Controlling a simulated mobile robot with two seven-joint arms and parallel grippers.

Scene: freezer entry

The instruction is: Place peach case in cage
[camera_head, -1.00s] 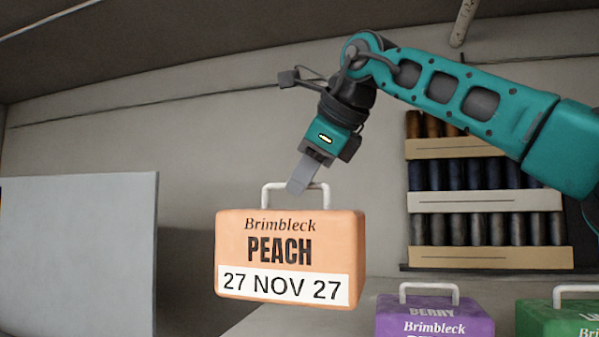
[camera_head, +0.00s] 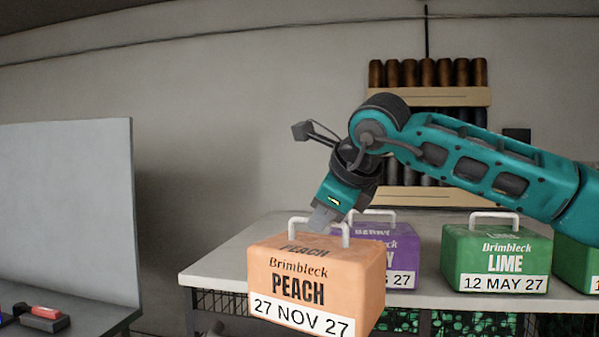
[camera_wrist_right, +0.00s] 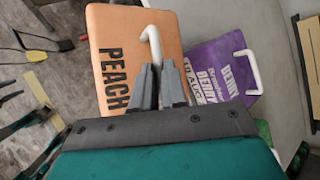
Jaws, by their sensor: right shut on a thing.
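The peach case (camera_head: 290,262) is an orange box with a white handle, the word PEACH and the date 27 NOV 27. My right gripper (camera_head: 322,222) is shut on its handle and holds it in front of the table edge. In the right wrist view the gripper (camera_wrist_right: 160,75) grips the white handle, with the peach case (camera_wrist_right: 115,45) beyond the fingers. A wire mesh cage (camera_head: 470,325) with green things behind the mesh shows under the table top, partly cut off by the frame. My left gripper is out of view.
A purple berry case (camera_head: 402,262) and a green lime case (camera_head: 495,262) stand on the grey table (camera_head: 225,265), with another green case at the right edge. A grey panel (camera_head: 65,210) stands at left. A red-handled tool (camera_head: 45,315) lies near it.

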